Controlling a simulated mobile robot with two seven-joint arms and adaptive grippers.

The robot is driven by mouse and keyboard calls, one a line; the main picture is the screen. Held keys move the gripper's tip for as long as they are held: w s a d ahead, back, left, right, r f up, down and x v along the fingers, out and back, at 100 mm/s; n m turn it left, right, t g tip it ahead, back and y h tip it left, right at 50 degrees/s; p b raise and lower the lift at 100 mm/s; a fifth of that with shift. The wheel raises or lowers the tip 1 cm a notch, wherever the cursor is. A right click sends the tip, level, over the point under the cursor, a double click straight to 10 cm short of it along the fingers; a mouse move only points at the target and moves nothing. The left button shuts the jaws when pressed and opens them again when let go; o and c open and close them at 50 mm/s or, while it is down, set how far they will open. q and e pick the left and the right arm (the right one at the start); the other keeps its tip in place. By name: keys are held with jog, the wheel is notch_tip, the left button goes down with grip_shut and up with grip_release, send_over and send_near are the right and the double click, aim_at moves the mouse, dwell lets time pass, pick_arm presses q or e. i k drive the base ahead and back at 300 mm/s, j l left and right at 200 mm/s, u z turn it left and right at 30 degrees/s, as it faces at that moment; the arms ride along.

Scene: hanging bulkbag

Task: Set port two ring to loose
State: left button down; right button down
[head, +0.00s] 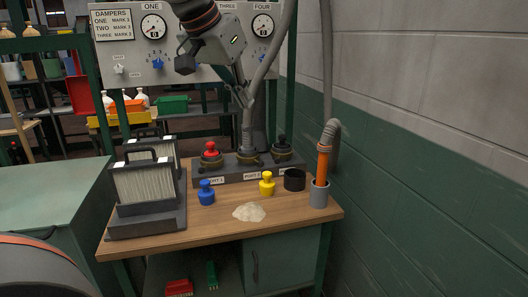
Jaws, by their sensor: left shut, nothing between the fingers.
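The dark port block (222,172) stands at the back of the wooden bench, with three ports in a row. The middle port, partly labelled "PORT", has a grey hose (248,138) standing in it. A dark, brassy ring (248,158) sits around the hose's foot; its setting is too small to read. My left gripper (246,104) comes down from above, shut and empty, close to the hose above this ring. I cannot tell whether it touches the hose. My right gripper is not in view.
A red plug (211,149) and a black plug (282,142) top the outer ports. Blue (206,192) and yellow (267,184) plugs, a black ring (294,180), spilled powder (249,212) and a filter (145,183) occupy the bench. An orange-handled wand (322,165) stands in a grey cup (319,195) at right.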

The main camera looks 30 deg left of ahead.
aim_at(261, 164)
jog(key=i+j, duration=0.95)
